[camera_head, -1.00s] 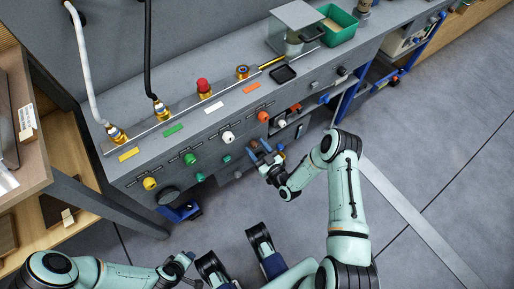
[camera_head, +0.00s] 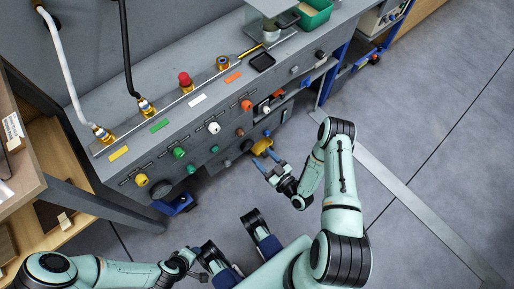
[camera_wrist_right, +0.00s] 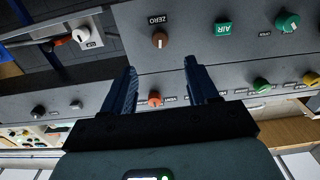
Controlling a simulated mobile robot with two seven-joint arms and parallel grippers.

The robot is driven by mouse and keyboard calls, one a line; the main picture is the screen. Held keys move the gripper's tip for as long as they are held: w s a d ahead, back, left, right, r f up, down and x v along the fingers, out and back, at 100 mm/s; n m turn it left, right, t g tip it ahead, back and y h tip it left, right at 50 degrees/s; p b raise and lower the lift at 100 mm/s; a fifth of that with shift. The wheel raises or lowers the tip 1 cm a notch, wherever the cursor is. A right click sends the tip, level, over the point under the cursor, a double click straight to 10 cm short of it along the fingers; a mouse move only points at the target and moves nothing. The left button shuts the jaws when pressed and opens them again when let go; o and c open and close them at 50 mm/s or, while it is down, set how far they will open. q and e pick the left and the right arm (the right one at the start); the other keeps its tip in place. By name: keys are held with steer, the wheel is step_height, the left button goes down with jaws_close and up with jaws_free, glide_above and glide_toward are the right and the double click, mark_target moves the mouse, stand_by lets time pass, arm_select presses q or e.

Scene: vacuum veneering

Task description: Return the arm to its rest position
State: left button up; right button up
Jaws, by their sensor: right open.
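My right gripper (camera_head: 268,166) is in front of the bench's control panel, fingers pointing toward it. It is open, and nothing is held. In the right wrist view its two dark blue fingers (camera_wrist_right: 163,88) stand apart. An orange-red knob (camera_wrist_right: 154,99) shows in the gap between them, on the panel behind. A yellow part (camera_head: 261,147) lies just past the fingertips in the head view. My left gripper (camera_head: 185,262) is low at the left, well away from the bench. It is too small to tell whether it is open.
The grey bench (camera_head: 160,165) carries several coloured knobs, a red button (camera_head: 185,80), hoses and a green bin (camera_head: 314,12). A wooden shelf unit (camera_head: 62,150) stands at the left. Bare floor (camera_head: 420,150) is free at the right.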

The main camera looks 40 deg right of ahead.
steer(key=shift+s, duration=0.4)
